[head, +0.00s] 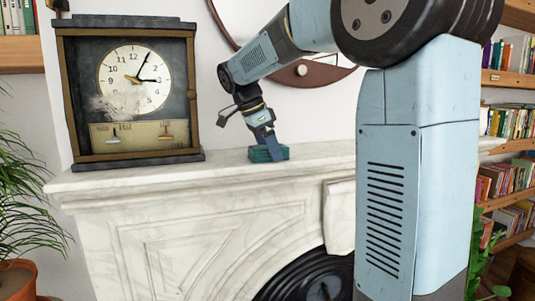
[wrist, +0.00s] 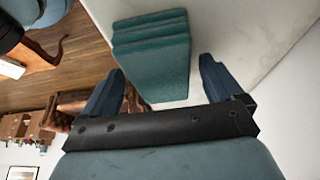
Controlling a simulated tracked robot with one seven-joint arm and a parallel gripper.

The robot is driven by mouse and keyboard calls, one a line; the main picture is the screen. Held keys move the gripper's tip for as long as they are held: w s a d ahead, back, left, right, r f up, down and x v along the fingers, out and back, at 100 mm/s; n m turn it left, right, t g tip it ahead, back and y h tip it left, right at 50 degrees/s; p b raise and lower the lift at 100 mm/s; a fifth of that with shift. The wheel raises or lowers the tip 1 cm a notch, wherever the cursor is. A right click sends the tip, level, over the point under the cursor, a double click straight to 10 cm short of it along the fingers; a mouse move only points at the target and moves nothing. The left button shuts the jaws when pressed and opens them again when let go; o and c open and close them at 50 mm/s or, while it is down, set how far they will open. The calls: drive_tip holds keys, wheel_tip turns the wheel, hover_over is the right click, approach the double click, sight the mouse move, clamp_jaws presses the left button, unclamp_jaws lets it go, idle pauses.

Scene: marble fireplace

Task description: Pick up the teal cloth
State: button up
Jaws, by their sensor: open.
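The teal cloth (head: 258,155) lies folded on the white marble mantel, near its front edge and right of the clock. In the wrist view the cloth (wrist: 152,58) shows as a stack of folded layers. My gripper (head: 271,147) points down at the cloth from above. In the wrist view my gripper (wrist: 162,66) is open, with one finger to each side of the cloth's near end. Gaps show between the cloth and both fingers there, so it is not gripped. In the head view a finger hides part of the cloth.
A dark-framed clock (head: 130,90) stands on the mantel (head: 225,167) to the left. A round mirror-like piece (head: 300,72) is behind my arm. A plant (head: 28,200) is at far left, bookshelves (head: 508,145) at right. The mantel between clock and cloth is clear.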

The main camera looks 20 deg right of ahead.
drive_tip(key=shift+f, duration=0.1)
drive_tip(key=shift+c, duration=0.3)
drive_tip(key=c, duration=1)
drive_tip(key=shift+r, duration=0.5)
wheel_tip(320, 180, up, 3)
drive_tip(key=shift+s+f, duration=0.1)
drive_tip(key=s+r, duration=0.3)
drive_tip(key=s, duration=0.1)
drive_tip(key=s+r, duration=0.3)
drive_tip(key=s, duration=0.2)
drive_tip(key=s+r, duration=0.3)
drive_tip(key=s, duration=0.2)
drive_tip(key=shift+r, duration=0.25)
